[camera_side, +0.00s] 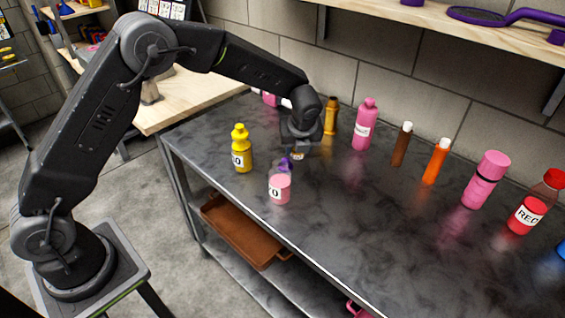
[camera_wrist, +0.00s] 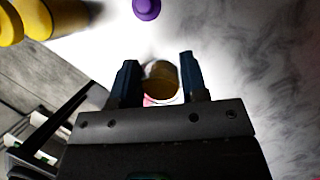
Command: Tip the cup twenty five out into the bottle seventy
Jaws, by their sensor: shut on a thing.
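My gripper (camera_side: 299,146) is low over the metal bench; its two blue fingers also show in the wrist view (camera_wrist: 158,66). They are shut on a small cup (camera_wrist: 161,78), seen there with a tan inside and a pinkish edge. Its number is not visible. In the side view the cup is mostly hidden under my gripper. A clear bottle (camera_side: 280,190) with pink contents, a purple top and a label ending in 0 stands just in front of my gripper. Its purple top shows in the wrist view (camera_wrist: 146,8). Whether its label reads seventy I cannot tell.
A yellow bottle (camera_side: 241,158), its label also ending in 0, stands left of my gripper. An amber bottle (camera_side: 331,117) and a pink bottle (camera_side: 364,128) stand behind. Several more bottles line the right. The bench's front middle is clear.

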